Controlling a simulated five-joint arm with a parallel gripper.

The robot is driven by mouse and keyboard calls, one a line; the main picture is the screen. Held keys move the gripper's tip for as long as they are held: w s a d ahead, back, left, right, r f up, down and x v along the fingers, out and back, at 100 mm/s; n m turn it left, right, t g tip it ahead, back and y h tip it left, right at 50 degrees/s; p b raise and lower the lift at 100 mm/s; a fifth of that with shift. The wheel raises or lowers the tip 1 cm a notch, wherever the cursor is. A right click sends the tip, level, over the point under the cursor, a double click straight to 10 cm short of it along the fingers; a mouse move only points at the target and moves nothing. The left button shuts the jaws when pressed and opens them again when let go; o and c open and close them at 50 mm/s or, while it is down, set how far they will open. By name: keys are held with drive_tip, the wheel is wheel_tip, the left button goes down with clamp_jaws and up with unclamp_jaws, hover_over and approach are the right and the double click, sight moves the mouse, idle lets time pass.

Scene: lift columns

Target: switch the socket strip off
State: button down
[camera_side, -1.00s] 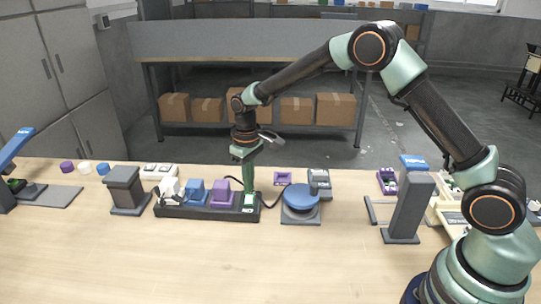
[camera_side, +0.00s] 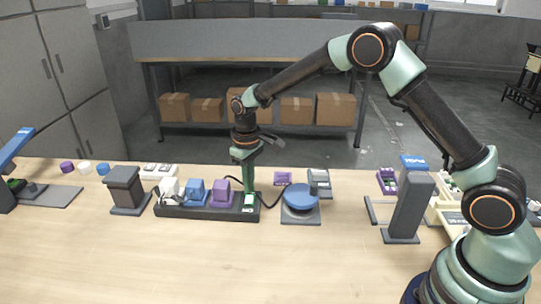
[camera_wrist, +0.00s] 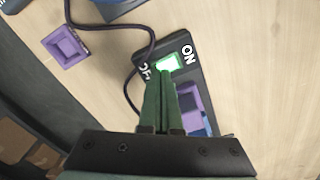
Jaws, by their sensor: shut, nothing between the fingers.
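The socket strip (camera_side: 178,212) is a long dark bar on the table with white, blue and purple plugs standing in it. Its switch (camera_wrist: 168,64) at the right end is lit green, between the printed words ON and OFF; the OFF label is partly hidden. My gripper (camera_side: 248,190) points down at that end, fingers shut and empty. In the wrist view its fingertips (camera_wrist: 166,74) are right at the lit switch and cover part of it, towards the OFF side. I cannot tell whether they press on it.
A dark cable runs from the strip. A blue round-topped device (camera_side: 300,197) stands just to the right, with a small purple block (camera_side: 283,178) behind. A grey column (camera_side: 125,188) stands at the left, another (camera_side: 410,207) at the right. The front of the table is clear.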

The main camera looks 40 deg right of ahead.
drive_tip(key=shift+f, duration=0.8)
idle(0.4)
drive_tip(key=shift+r, duration=3.6)
drive_tip(key=shift+r, duration=0.1)
drive_tip(key=s+d+r+m+t, duration=0.1)
drive_tip(key=s+d+r+t, duration=0.15)
drive_tip(key=s+r, duration=0.45)
drive_tip(key=s+d+r+m+t, duration=0.1)
drive_tip(key=s+d+r+t, duration=0.15)
drive_tip(key=s+r, duration=0.45)
drive_tip(key=s+d+m, duration=0.1)
drive_tip(key=s+d, duration=0.1)
drive_tip(key=s, duration=0.5)
drive_tip(key=shift+s+d+f+t, duration=0.2)
drive_tip(key=shift+f+t, duration=0.05)
drive_tip(key=shift+t, duration=0.05)
